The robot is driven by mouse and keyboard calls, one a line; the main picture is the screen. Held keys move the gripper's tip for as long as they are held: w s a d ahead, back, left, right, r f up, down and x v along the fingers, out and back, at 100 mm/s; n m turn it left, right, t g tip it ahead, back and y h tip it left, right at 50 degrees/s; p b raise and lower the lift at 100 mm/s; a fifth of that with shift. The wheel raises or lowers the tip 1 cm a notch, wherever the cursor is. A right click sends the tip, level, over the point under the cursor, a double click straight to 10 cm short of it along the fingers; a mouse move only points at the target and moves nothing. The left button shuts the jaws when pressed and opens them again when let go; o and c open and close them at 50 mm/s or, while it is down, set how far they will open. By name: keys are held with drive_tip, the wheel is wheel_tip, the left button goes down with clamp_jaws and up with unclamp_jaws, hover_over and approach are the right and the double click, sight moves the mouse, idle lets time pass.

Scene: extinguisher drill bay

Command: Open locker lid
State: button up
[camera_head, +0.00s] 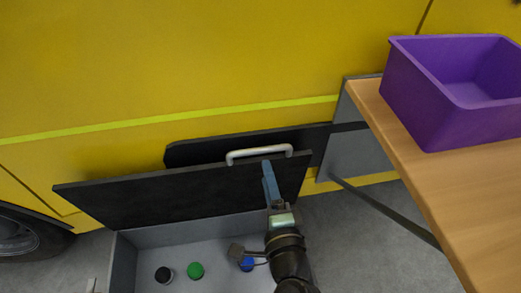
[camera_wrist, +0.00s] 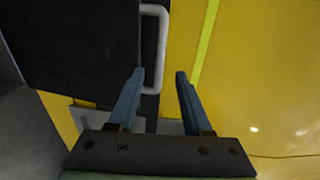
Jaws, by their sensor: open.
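The locker lid (camera_head: 180,192) is a dark panel standing steeply raised at the back of the grey locker (camera_head: 123,262), whose inside is exposed. A pale bar handle (camera_head: 259,153) sits on the lid's upper edge. My gripper (camera_head: 268,168) is at the right part of the lid, just below the handle in the picture. In the wrist view, my gripper (camera_wrist: 158,74) is open, with the handle (camera_wrist: 162,45) showing between and beyond the blue fingers, nearer the left one. Contact with the handle cannot be told. The lid (camera_wrist: 75,50) fills the upper left there.
A black-topped item (camera_head: 164,274), a green one (camera_head: 196,271) and a blue one (camera_head: 247,264) are in the locker. A wooden table (camera_head: 440,190) with a purple bin (camera_head: 450,110) stands at right. A yellow vehicle side (camera_head: 200,60) rises close behind the lid.

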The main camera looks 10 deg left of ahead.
sight(261, 149)
drive_tip(key=x, duration=0.8)
drive_tip(key=shift+w+a+b, duration=0.1)
drive_tip(key=shift+w+b, duration=0.2)
drive_tip(key=shift+b, duration=0.05)
clamp_jaws()
idle(1.0)
